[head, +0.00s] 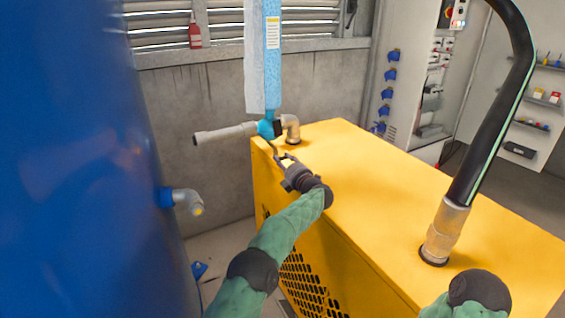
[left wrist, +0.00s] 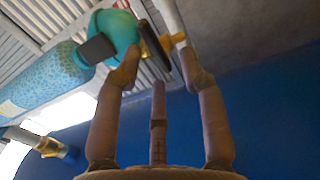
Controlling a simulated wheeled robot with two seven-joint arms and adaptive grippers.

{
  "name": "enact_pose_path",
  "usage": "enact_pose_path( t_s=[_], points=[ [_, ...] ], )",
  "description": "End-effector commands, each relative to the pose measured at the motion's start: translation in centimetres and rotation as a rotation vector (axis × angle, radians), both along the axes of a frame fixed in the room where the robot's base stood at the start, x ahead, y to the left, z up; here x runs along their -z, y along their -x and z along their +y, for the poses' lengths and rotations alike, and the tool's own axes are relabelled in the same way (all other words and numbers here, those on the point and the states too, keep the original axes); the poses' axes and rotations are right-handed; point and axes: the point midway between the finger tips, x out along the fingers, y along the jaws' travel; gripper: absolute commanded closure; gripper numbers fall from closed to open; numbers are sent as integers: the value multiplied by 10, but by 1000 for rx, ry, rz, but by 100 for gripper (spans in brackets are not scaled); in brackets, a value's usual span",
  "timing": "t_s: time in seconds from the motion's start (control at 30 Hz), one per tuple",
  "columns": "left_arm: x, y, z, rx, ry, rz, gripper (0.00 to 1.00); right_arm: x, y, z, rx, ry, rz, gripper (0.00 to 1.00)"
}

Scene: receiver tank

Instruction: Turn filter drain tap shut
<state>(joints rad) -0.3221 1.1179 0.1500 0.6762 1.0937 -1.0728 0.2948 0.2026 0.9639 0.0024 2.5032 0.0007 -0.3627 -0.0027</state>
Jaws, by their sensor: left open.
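The filter is a light-blue upright column (head: 272,70) with a teal lower end (head: 266,129), beside the yellow cabinet's far left corner. In the left wrist view the teal part (left wrist: 117,35) is at the top. Next to it are a brass fitting (left wrist: 175,40) and a dark flat lever (left wrist: 155,50), which looks like the tap's handle. My left gripper (head: 281,158) is just below the teal end. In the wrist view its fingers (left wrist: 160,72) are apart, with the lever's end between their tips; contact cannot be told. My right gripper is out of view.
The yellow cabinet (head: 390,190) lies under and right of my left arm. A thick black hose (head: 495,110) rises from it. A blue tank (head: 80,160) with a grey outlet elbow (head: 187,199) stands left. A grey pipe (head: 225,133) sticks out left of the filter.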

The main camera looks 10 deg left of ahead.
Motion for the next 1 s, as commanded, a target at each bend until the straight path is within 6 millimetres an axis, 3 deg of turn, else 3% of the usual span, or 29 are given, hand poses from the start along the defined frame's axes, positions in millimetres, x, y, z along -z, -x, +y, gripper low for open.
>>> enact_pose_path(
  t_s=[0.6, 1.0],
  points=[
    [0, 79, -58, 2, -1, 1, 59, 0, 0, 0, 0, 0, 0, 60],
    [0, 92, -66, 1, -1, 0, 59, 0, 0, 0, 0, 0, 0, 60]
  ],
)
